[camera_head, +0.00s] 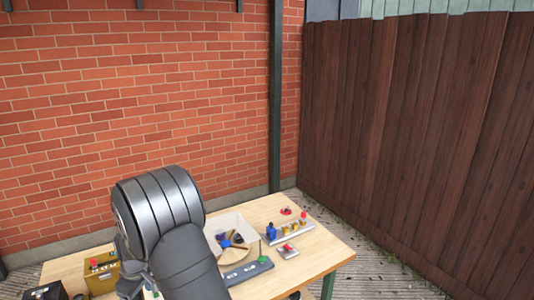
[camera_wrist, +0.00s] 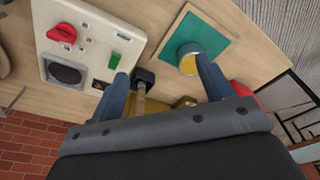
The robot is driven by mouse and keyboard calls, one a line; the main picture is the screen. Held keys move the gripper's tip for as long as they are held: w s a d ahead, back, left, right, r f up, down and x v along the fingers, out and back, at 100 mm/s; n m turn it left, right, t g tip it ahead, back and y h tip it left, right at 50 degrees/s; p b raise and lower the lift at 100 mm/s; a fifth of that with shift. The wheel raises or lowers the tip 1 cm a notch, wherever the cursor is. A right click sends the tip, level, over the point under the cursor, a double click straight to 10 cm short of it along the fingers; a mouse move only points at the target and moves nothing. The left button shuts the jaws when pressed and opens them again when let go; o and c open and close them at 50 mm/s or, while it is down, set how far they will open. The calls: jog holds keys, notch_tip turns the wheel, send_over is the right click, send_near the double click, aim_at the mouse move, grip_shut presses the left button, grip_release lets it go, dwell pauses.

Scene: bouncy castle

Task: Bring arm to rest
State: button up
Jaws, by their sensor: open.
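My gripper (camera_wrist: 163,84) shows in the wrist view with its two blue-grey fingers spread wide apart. It is open, and I see nothing held between the fingers. The gripper's fingers cannot be made out there.
In the wrist view, a white panel (camera_wrist: 98,36) with a red knob and a green plate (camera_wrist: 212,40) with a grey-yellow cup lie near the fingers. A brick wall (camera_head: 80,130) stands behind.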

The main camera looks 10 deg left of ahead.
jog(key=w+d+r, duration=0.2)
jog(key=w+d, duration=0.2)
jog(key=w, duration=0.8)
jog(key=w+d+r, duration=0.2)
jog(key=w+d, duration=0.3)
jog(key=w, duration=0.7)
jog(key=a+f, duration=0.2)
jog(key=a, duration=0.1)
jog(key=s+a+f, duration=0.1)
jog(key=a+f, duration=0.1)
jog(key=a, duration=0.2)
jog(key=s+a+f, duration=0.1)
jog(key=a+f, duration=0.1)
jog(key=a, duration=0.2)
jog(key=shift+s+a+f, duration=0.15)
jog(key=shift+s+f, duration=0.05)
jog(key=shift+f, duration=0.15)
jog(key=shift+s+a+f, duration=0.1)
jog(key=shift+a+f, duration=0.2)
jog(key=shift+f, duration=0.45)
